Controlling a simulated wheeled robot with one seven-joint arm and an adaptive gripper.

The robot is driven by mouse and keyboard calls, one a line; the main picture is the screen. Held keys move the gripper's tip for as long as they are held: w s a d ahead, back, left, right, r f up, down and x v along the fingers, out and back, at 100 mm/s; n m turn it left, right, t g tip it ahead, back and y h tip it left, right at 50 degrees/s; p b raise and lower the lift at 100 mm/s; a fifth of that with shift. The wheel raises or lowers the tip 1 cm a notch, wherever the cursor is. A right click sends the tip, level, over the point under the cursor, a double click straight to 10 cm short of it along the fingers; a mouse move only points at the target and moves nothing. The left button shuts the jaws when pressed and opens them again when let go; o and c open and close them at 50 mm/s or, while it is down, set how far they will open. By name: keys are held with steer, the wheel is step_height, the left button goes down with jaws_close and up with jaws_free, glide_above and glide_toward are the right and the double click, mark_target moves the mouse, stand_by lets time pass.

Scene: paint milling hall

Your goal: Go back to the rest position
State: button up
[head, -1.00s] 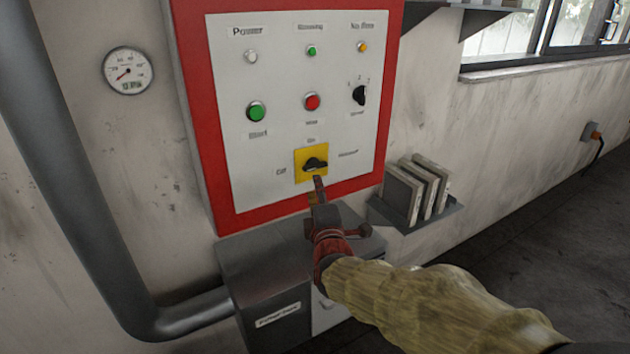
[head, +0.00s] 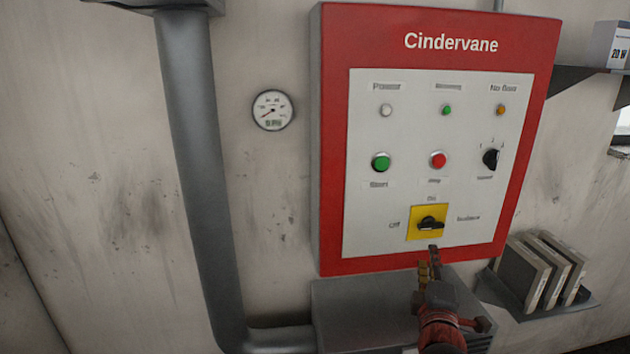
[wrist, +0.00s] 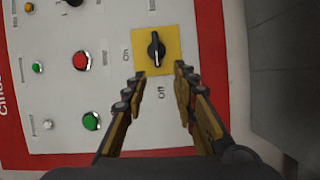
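My gripper (head: 432,262) is in front of the lower part of the red-framed control panel (head: 330,150), just below the yellow rotary switch (head: 412,232). In the wrist view my gripper (wrist: 163,72) is open, with nothing between its two fingers. The yellow switch (wrist: 140,38) with its black knob lies just beyond the fingertips, apart from them as far as I can tell. The knob (head: 430,223) lies roughly sideways in the head view. The green button (head: 381,162), red button (head: 438,160) and black selector (head: 491,159) sit above the switch.
A grey box (head: 340,300) stands under the panel, close to my arm. A thick grey pipe (head: 205,180) runs down the wall at the left, beside a round gauge (head: 273,110).

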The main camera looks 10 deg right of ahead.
steer(key=s+a+f+m+g+y, duration=0.2)
steer(key=a+f+m+g+y, duration=0.15)
steer(key=f, duration=0.65)
steer(key=s+a+f+m+g+y, duration=0.2)
steer(key=s+a+f+m+g, duration=0.25)
steer(key=s+m, duration=0.2)
steer(key=s+a+r+m+g+p, duration=0.2)
steer(key=s, duration=0.5)
steer(key=s+a+r+m+g+p, duration=0.1)
steer(key=s+a+r+g, duration=0.1)
steer(key=s, duration=0.5)
steer(key=p+v, duration=0.3)
steer(key=v, duration=0.6)
steer(key=shift+s+a+t, duration=0.15)
steer(key=shift+a+t, duration=0.25)
steer(key=shift+r+y, duration=0.1)
steer(key=shift+y, duration=0.15)
